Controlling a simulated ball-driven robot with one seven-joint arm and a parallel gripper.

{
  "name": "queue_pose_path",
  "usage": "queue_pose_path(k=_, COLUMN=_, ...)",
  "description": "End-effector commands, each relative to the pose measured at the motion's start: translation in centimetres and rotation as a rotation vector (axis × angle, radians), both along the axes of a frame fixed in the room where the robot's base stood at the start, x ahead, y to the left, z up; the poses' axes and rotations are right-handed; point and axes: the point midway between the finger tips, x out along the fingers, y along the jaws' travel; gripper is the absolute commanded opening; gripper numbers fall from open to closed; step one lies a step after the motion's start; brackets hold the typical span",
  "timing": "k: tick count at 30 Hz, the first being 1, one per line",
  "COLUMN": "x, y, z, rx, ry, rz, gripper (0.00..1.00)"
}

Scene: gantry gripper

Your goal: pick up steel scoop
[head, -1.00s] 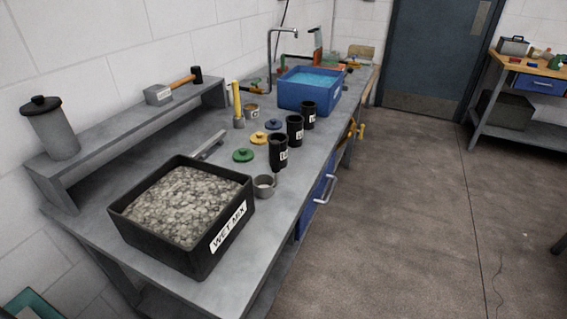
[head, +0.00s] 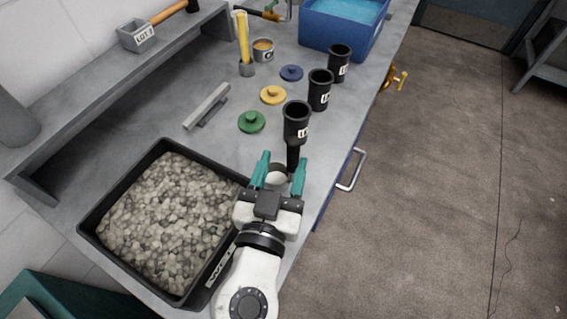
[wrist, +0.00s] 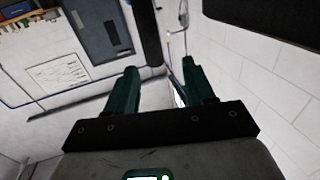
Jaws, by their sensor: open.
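The steel scoop (head: 277,172) stands at the front edge of the grey bench, right of the wet mix tub. Its round grey cup shows between my fingers in the head view, and a dark upright handle (head: 292,159) rises beside it. My gripper (head: 283,164) is open, its two green fingers on either side of the scoop in that view; whether they touch it I cannot tell. In the wrist view the open green fingers (wrist: 160,75) have a dark bar, probably the handle, showing beyond and between them. My gripper partly hides the cup.
The black tub (head: 122,193) of wet gravel is close at left. Several black cups (head: 297,122) stand just beyond the scoop. Green (head: 251,122), yellow (head: 273,95) and blue (head: 291,72) lids and a grey bar (head: 207,107) lie farther left. A blue water bin (head: 345,35) is behind.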

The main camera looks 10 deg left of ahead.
Motion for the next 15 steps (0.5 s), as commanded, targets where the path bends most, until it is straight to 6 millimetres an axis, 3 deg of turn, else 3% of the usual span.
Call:
queue_pose_path(k=3, x=1.7, y=-0.2, z=0.2, rx=-0.003, ry=-0.001, rz=-0.002, gripper=0.53)
queue_pose_path(k=11, x=3.6, y=-0.6, z=0.3, rx=-0.001, ry=0.002, rz=-0.003, gripper=0.53)
queue_pose_path(k=15, x=5.6, y=-1.3, z=0.5, rx=-0.003, ry=0.002, rz=-0.005, gripper=0.53)
